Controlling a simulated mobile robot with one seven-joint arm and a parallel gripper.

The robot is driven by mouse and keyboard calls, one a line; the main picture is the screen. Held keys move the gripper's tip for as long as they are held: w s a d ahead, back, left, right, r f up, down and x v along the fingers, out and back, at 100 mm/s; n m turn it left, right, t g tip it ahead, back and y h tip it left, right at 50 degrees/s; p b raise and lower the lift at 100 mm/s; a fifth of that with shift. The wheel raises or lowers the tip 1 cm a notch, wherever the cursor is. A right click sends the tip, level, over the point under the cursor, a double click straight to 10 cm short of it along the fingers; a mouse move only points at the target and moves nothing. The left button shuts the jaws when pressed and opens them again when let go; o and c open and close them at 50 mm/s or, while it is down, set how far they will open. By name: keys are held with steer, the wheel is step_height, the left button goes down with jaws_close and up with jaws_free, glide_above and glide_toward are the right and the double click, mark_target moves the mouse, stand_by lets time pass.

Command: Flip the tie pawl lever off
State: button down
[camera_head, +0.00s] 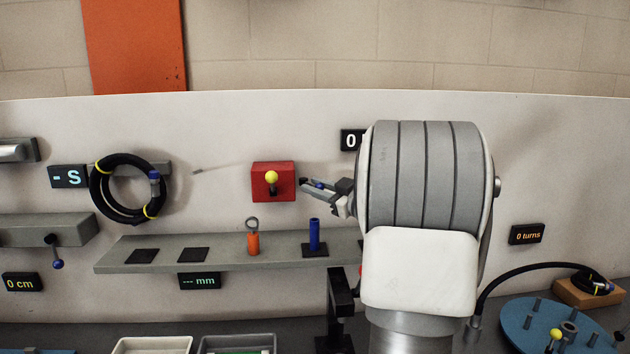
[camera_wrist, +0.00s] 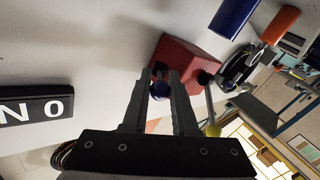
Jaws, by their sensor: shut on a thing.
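A blue knob (camera_wrist: 160,90) sits between the two fingers of my gripper (camera_wrist: 161,84) in the wrist view, with a dark stem end above it. The gripper is shut on this knob. In the head view the blue knob (camera_head: 318,184) shows at my gripper (camera_head: 304,184), just right of the red box. The yellow ball also shows in the wrist view (camera_wrist: 213,131). No label names the tie pawl lever, and my arm hides part of the panel.
A grey shelf (camera_head: 220,262) below the red box holds an orange ringed piece (camera_head: 253,243) and a blue cylinder (camera_head: 314,235). A coiled black hose (camera_head: 101,198) hangs at left.

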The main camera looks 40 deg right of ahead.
stand_by(0.3)
steer(key=c, duration=0.7)
jaws_free()
steer(key=shift+c, duration=0.2)
steer(key=shift+s, duration=0.1)
steer(key=s+d+b, duration=0.1)
steer(key=s+d, duration=0.1)
steer(key=s, duration=1.5)
steer(key=shift+b, duration=0.3)
